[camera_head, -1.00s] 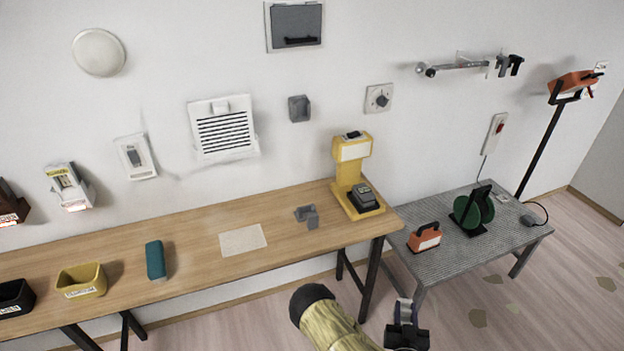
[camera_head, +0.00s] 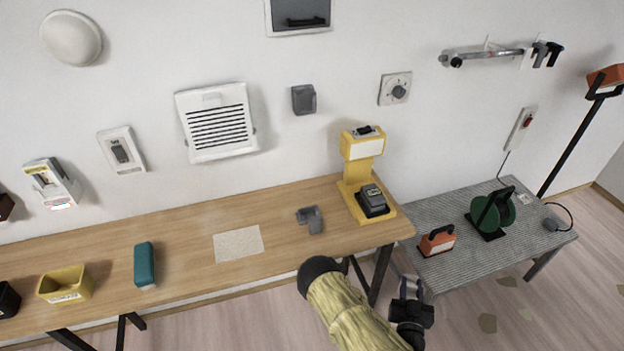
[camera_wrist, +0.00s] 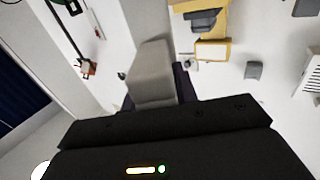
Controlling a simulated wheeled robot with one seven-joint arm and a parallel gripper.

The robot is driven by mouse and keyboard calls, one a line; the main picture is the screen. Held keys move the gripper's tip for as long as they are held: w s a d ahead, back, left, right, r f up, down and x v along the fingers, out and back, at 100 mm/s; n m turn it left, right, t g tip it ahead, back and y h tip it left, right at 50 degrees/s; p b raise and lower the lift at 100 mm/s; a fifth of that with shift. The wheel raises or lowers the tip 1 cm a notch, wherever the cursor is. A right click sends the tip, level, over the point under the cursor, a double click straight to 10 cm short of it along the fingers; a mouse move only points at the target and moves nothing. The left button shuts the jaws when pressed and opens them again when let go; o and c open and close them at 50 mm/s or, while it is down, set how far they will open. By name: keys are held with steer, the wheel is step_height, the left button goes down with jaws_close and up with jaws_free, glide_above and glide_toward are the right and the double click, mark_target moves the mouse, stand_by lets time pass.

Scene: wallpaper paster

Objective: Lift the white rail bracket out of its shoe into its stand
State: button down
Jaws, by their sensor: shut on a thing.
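My gripper (camera_head: 412,287) is at the lower middle of the head view, in front of the gap between the two tables. It is shut on a pale grey-white block, which appears to be the white rail bracket (camera_wrist: 151,73). In the wrist view the block stands out beyond the dark jaws, clear of any support. Its lower end is hidden by the gripper. A metal rail (camera_head: 488,56) is on the wall at upper right, with a white piece (camera_head: 525,55) and dark brackets (camera_head: 547,54) at its right end. I cannot tell which piece is the shoe or the stand.
The wooden table (camera_head: 180,220) carries a yellow stand (camera_head: 361,150), a grey angled piece (camera_head: 311,219), a teal block (camera_head: 145,264) and a yellow bin (camera_head: 65,284). The grey ribbed table (camera_head: 450,270) carries an orange-handled tool (camera_head: 437,241) and a green reel (camera_head: 491,212). Floor shows in front.

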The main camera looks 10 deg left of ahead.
steer(key=shift+s+d, duration=0.15)
steer(key=shift+s, duration=0.25)
steer(key=shift+f+b, duration=0.25)
steer(key=shift+b, duration=0.05)
step_height(320, 180, down, 12)
steer(key=b, duration=1.2)
steer(key=shift+f, duration=0.25)
steer(key=shift+w+r, duration=0.1)
steer(key=shift+r, duration=0.05)
